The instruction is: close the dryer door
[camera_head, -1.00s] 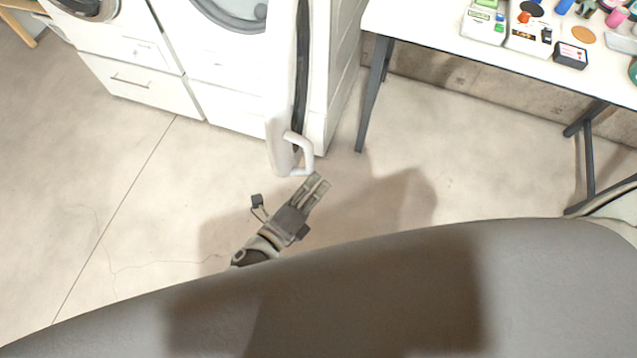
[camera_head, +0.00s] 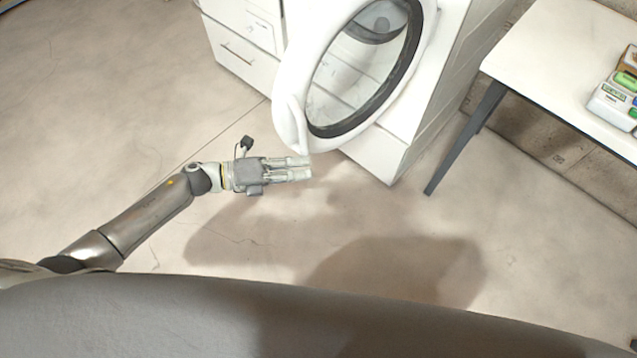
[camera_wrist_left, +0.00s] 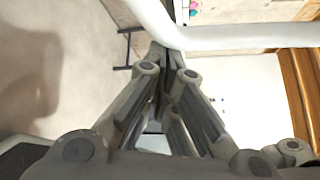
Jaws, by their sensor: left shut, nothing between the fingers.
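The dryer (camera_head: 445,110) is white and stands at the top centre in the head view. Its round door (camera_head: 292,75) has a white ring and dark-rimmed glass and stands partly open. A white handle (camera_head: 287,122) is on the door's left edge. My left gripper (camera_head: 305,168) is shut and empty, just below the door's lower left edge. I cannot tell if its fingertips touch the door. In the left wrist view, a white curved bar (camera_wrist_left: 240,37), part of the door or handle, crosses above the shut fingers (camera_wrist_left: 168,65). My right gripper is not in view.
A white drawer front (camera_head: 243,57) of the neighbouring unit is left of the dryer. A white table (camera_head: 560,65) with dark legs and small boxes stands at the right. The floor (camera_head: 130,110) to the left and in front is clear.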

